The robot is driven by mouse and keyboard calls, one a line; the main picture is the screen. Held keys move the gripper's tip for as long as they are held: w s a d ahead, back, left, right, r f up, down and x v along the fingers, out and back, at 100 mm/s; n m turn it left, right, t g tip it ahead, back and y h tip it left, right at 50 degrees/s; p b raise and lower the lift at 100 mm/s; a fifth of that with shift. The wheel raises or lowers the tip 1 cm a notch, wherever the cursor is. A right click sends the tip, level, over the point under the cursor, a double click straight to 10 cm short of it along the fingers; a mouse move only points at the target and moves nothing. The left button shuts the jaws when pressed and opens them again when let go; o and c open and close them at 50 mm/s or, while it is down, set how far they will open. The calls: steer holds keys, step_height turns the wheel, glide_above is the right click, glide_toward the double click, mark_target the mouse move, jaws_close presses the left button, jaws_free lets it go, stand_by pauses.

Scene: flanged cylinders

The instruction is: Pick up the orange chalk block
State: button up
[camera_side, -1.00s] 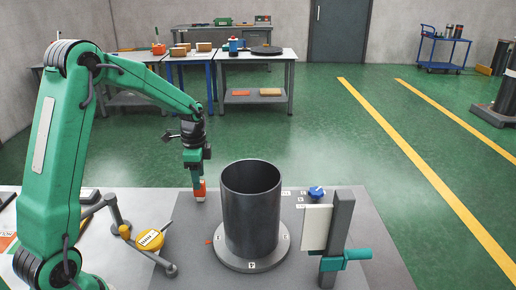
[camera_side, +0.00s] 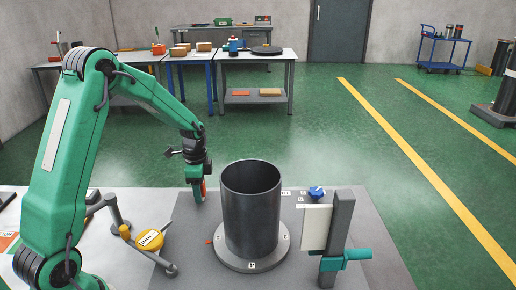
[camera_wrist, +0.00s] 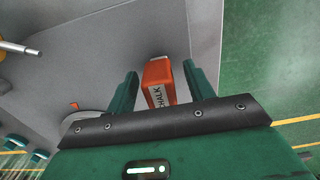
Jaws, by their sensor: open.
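The orange chalk block (camera_wrist: 160,82) shows in the wrist view with "CHALK" lettered on its pale side. In the side view my gripper (camera_side: 198,188) is low over the grey plate, left of the dark cylinder. A narrow strip of the chalk block (camera_side: 204,189) shows beside the fingers, and the rest is hidden. My gripper is open.
A dark flanged cylinder (camera_side: 250,210) stands close to the right. A grey post with a teal clamp (camera_side: 345,258) and a white panel (camera_side: 315,227) stand farther right. A yellow dial gauge (camera_side: 150,239) on a jointed stand is at front left. A blue knob (camera_side: 316,192) sits behind.

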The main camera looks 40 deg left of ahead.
steer(key=c, duration=1.1)
steer(key=shift+r, duration=0.15)
steer(key=shift+r, duration=4.9)
